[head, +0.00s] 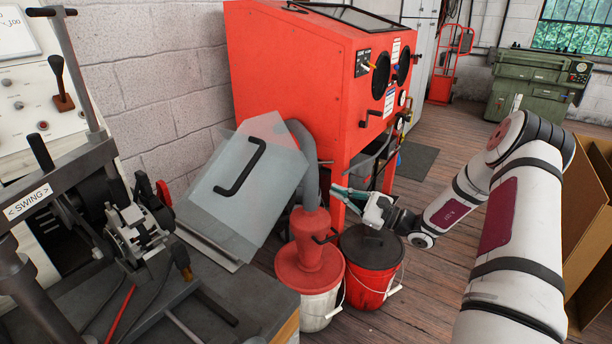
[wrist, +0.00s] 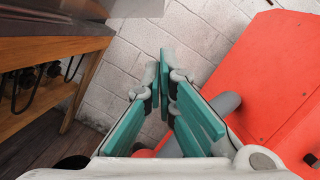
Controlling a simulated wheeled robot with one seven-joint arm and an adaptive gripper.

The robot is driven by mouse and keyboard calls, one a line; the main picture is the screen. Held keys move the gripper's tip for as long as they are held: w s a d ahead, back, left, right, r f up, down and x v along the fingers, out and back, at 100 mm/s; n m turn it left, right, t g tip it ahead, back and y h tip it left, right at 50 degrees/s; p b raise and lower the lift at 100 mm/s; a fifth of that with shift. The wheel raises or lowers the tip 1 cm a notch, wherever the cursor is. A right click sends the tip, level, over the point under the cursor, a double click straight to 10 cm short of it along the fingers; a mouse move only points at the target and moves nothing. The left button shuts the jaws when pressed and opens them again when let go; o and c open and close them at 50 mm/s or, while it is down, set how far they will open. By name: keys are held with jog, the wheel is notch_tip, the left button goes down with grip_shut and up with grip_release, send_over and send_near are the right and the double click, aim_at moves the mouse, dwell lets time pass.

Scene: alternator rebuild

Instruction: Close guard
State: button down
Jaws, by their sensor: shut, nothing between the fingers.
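The guard (head: 262,200) is a see-through grey panel with a black bar handle (head: 240,167). In the head view it stands tilted behind the bench, left of the red cabinet. My gripper (head: 342,193) has teal fingers that are shut and empty. It is right of the guard, clearly apart from it, above the buckets and in front of the cabinet's leg. In the wrist view the fingers (wrist: 166,90) point toward the white brick wall. I cannot clearly make out the guard there.
A red blasting cabinet (head: 300,65) stands behind; its side fills the wrist view's right (wrist: 270,80). A red cyclone (head: 310,245) on a bucket and a lidded red bucket (head: 372,262) stand below my gripper. A bench machine (head: 130,225) is at left, cardboard (head: 590,220) at right.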

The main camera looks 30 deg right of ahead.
aim_at(303, 171)
jog(key=w+a+r, duration=0.1)
jog(key=w+a, duration=0.1)
jog(key=w+a+r, duration=0.2)
jog(key=a, duration=0.1)
jog(key=w+a+r+p, duration=0.1)
jog(key=w+a+r, duration=0.1)
jog(key=shift+w+a, duration=0.2)
jog(key=shift+w, duration=0.2)
jog(key=shift+a+r, duration=0.15)
jog(key=shift+r, duration=0.1)
jog(key=shift+s, duration=0.1)
